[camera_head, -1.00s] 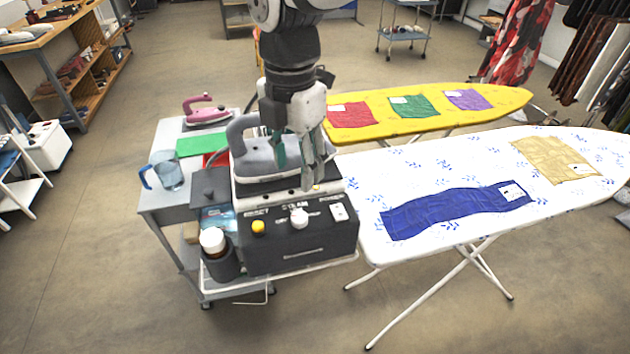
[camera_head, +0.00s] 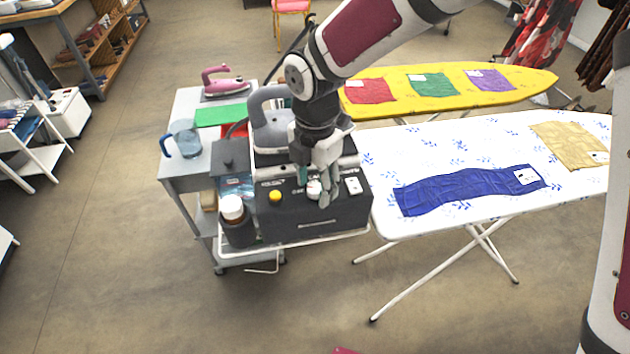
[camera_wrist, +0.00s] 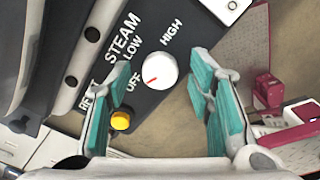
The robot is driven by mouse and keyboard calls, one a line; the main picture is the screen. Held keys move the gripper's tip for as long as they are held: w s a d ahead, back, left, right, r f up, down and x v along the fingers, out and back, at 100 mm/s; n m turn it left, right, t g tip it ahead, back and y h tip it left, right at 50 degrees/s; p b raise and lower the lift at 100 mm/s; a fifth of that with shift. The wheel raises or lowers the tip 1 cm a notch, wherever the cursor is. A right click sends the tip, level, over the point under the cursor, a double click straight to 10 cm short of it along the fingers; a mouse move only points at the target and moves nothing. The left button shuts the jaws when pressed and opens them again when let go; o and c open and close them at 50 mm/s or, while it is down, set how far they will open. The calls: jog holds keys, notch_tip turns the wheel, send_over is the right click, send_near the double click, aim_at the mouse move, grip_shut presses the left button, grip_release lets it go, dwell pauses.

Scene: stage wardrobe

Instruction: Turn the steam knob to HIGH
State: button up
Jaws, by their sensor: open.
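The steam knob (camera_wrist: 160,70) is a white round dial on the dark front panel of the steam station (camera_head: 315,217). Its red mark points to the lower left in the wrist view, toward the OFF label. LOW is printed above OFF, and HIGH at the knob's upper right. The knob (camera_head: 314,189) is partly hidden by my fingers in the head view. My gripper (camera_wrist: 162,78) is open, with one teal-padded finger to each side of the knob; I cannot tell any contact. In the head view my gripper (camera_head: 316,188) points down at the panel.
A yellow reset button (camera_head: 275,196) sits left of the knob and a white power switch (camera_head: 353,186) right of it. The grey iron (camera_head: 270,135) stands behind. A white ironing board (camera_head: 400,170) is close on the right.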

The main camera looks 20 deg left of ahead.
grip_shut()
